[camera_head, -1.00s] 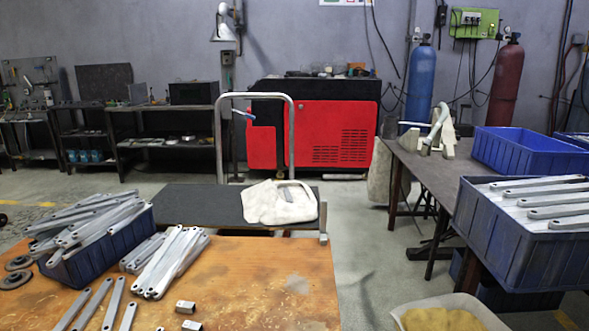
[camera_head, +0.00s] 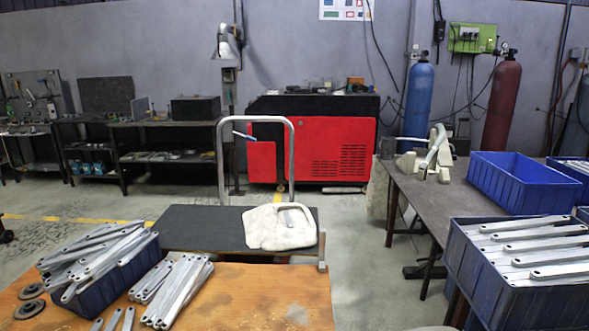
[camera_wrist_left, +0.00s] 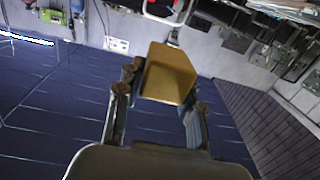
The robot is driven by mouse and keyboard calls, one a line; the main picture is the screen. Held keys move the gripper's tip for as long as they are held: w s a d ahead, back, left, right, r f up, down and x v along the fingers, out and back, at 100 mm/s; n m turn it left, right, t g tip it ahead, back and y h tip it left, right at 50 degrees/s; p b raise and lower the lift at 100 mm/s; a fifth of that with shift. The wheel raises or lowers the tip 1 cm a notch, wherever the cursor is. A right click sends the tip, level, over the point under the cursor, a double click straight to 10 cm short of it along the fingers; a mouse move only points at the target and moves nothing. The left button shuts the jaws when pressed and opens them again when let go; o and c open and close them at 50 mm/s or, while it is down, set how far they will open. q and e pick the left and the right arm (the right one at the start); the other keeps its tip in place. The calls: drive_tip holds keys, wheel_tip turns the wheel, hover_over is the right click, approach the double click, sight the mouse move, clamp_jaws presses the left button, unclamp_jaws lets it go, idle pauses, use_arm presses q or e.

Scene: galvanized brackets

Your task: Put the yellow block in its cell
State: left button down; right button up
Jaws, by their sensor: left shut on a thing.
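The yellow block (camera_wrist_left: 168,73) is in the left wrist view, held between the fingers of my left gripper (camera_wrist_left: 163,90). The gripper is shut on it, and the block sticks out beyond the fingertips. The block is clear of any surface that I can make out. Neither gripper nor the block shows in the head view. My right gripper is in no view. I cannot make out the block's cell in either view.
An orange-brown table (camera_head: 250,288) at the front left carries a dark blue bin (camera_head: 112,283) of metal brackets and loose brackets (camera_head: 180,290). A blue bin of brackets (camera_head: 490,285) stands at right, near a grey table (camera_head: 415,185) with an empty blue bin (camera_head: 520,182). Floor shows between the tables.

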use_arm(q)
drive_tip(key=s+f, duration=0.2)
drive_tip(key=s, duration=0.4)
drive_tip(key=shift+s, duration=0.4)
drive_tip(key=shift+f, duration=0.2)
